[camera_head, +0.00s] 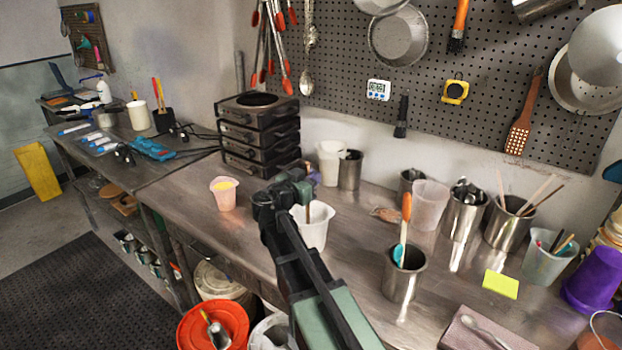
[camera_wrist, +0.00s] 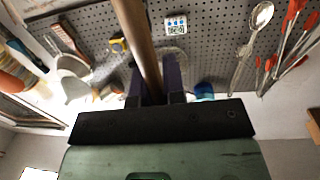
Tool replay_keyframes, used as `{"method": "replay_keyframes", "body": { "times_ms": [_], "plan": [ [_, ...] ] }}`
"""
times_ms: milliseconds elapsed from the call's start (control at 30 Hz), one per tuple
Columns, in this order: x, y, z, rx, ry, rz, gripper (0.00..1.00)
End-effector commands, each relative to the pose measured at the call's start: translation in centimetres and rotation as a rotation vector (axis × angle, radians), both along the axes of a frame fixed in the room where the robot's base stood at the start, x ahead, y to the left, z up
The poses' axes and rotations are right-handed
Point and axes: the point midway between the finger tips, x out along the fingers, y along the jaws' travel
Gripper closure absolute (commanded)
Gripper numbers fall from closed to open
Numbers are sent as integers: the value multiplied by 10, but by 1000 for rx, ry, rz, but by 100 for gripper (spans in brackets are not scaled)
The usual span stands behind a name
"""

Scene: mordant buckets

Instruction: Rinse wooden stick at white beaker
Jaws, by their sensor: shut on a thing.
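My gripper (camera_head: 306,187) is shut on the wooden stick (camera_head: 307,212), a brown round rod. In the head view the stick hangs down from the gripper at the white beaker (camera_head: 314,230), its lower part appearing to go into or just in front of the beaker's mouth; I cannot tell how deep. The beaker stands upright on the steel bench, partly hidden by my arm. In the wrist view the wooden stick (camera_wrist: 136,42) runs up from between the dark fingers of my gripper (camera_wrist: 160,85).
A white container (camera_head: 331,162) and a steel cup (camera_head: 350,170) are behind. A steel cup with an orange-handled tool (camera_head: 402,275) stands right. Black burners (camera_head: 258,135) are stacked at the back.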

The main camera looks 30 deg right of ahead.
Motion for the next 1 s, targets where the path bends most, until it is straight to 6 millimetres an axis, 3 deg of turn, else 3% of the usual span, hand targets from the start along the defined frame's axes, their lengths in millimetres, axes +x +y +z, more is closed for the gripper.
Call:
{"method": "replay_keyframes", "body": {
  "times_ms": [367, 1000],
  "plan": [
    [-3, -11, 3, 0, 0, 0, 100],
    [-3, -11, 88, 0, 0, 0, 100]
  ]
}}
